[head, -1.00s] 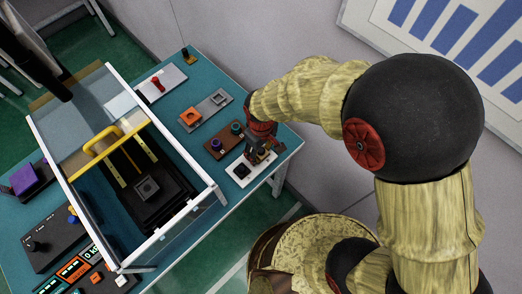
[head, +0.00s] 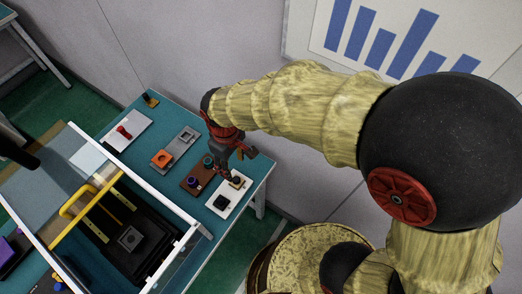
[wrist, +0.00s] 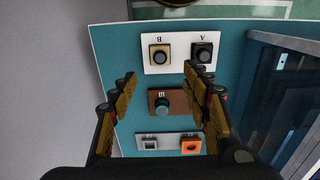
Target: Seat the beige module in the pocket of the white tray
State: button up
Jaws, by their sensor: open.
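The white tray (head: 222,205) lies near the table's right corner. In the wrist view the white tray (wrist: 181,68) bears the letters B and A. The beige module (wrist: 159,54), a square with a dark round top, is at the B place. It also shows in the head view (head: 238,183), just below my gripper. A black module (wrist: 203,52) is at the A place. My gripper (head: 239,166) is open and empty above the tray, its fingers apart; in the wrist view my gripper (wrist: 160,75) spans the B side. I cannot tell how deep the beige module sits.
A glass-sided enclosure (head: 150,205) stands to the left.

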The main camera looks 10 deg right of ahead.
jog(key=w+d+r+m+t, duration=0.15)
jog(key=d+r+m, duration=0.25)
jog(key=d+r, duration=0.6)
jog(key=s+d+r+m+t, duration=0.4)
jog(key=s+d+r+m, duration=0.1)
jog(key=s+d+r, duration=0.4)
jog(key=d+r, duration=0.2)
jog(key=d, duration=0.1)
jog(key=shift+d+r+m, duration=0.3)
jog(key=shift+d+m, duration=0.05)
jog(key=shift+m, duration=0.05)
jog(key=shift+c, duration=0.6)
